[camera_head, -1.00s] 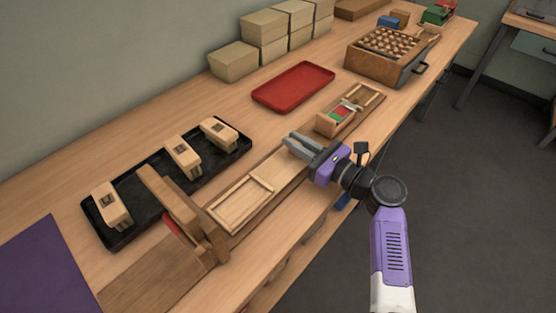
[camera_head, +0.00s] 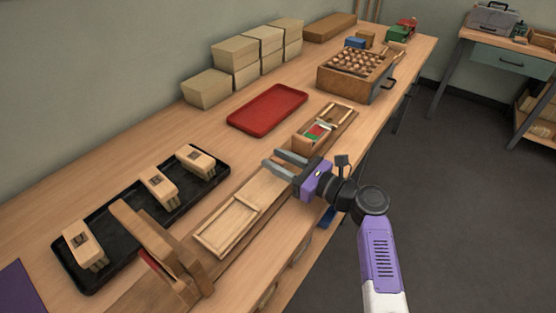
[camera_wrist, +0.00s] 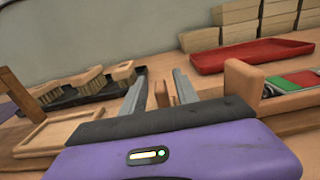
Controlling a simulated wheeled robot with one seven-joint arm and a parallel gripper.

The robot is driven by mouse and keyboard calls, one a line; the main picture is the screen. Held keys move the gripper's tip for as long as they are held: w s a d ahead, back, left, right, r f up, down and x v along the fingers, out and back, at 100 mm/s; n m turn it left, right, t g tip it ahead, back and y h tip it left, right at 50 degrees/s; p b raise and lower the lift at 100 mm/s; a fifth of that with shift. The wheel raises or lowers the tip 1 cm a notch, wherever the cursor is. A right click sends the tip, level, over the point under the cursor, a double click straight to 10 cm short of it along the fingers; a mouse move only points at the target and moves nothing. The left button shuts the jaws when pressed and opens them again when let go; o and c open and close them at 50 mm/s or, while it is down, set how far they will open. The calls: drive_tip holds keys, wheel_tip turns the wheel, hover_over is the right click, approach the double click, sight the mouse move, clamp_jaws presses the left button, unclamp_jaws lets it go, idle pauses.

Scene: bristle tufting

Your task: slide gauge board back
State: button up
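A wooden board with a green and red strip and a raised end block, which looks like the gauge board (camera_head: 341,114), lies to the right of my gripper. Its end block shows in the wrist view (camera_wrist: 243,85), right of the fingers and apart from them. A long pale board with a framed panel (camera_head: 228,224) lies to the left. My gripper (camera_head: 271,158) is open over the bench near the long board's right end. In the wrist view, small wooden uprights (camera_wrist: 162,93) show around the gap between the fingers. I cannot tell whether a finger touches them.
A black tray (camera_head: 125,198) with three wooden brush blocks and a wooden upright frame (camera_head: 160,245) stand at the left. A red tray (camera_head: 267,110) lies behind, near stacked tan blocks (camera_head: 235,55). A wooden box of round pieces (camera_head: 340,83) stands farther right.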

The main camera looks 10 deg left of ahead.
drive_tip(key=p+v, duration=0.1)
drive_tip(key=v, duration=0.6)
drive_tip(key=shift+s+d, duration=0.15)
drive_tip(key=shift+d, duration=0.25)
drive_tip(key=shift+d, duration=0.1)
